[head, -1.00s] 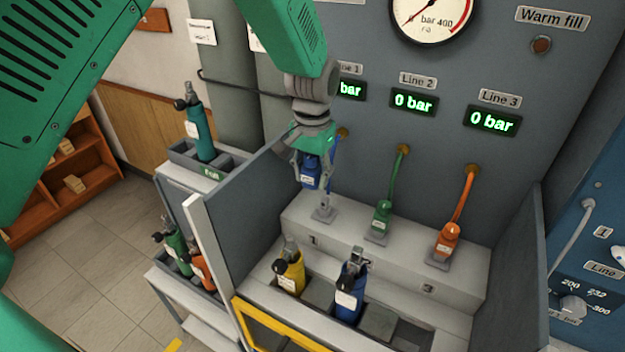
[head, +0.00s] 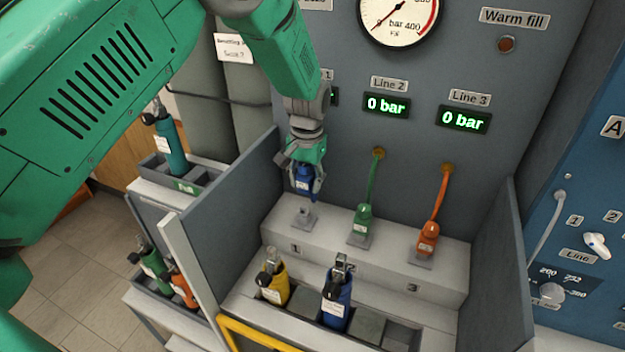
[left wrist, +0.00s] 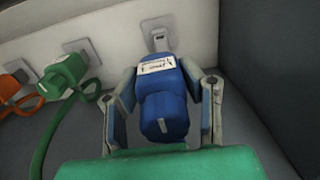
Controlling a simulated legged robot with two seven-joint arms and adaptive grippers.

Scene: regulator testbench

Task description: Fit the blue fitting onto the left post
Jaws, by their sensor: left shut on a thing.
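My left gripper (head: 305,180) is shut on the blue fitting (head: 303,180), which hangs just above the left post (head: 303,215), the one by label 1. In the left wrist view the blue fitting (left wrist: 160,95) sits between both fingers, its white label facing the camera. The post (left wrist: 158,35) shows just beyond the fitting's far end. A small gap between fitting and post seems to show in the head view; the wrist view does not settle whether they touch. My right gripper is not in view.
The green fitting (head: 362,220) and orange fitting (head: 428,238) sit on the posts to the right, with hoses to the panel. Yellow (head: 272,278) and blue (head: 337,300) bottles stand in the front rack. A grey side wall (head: 235,215) stands close left of the left post.

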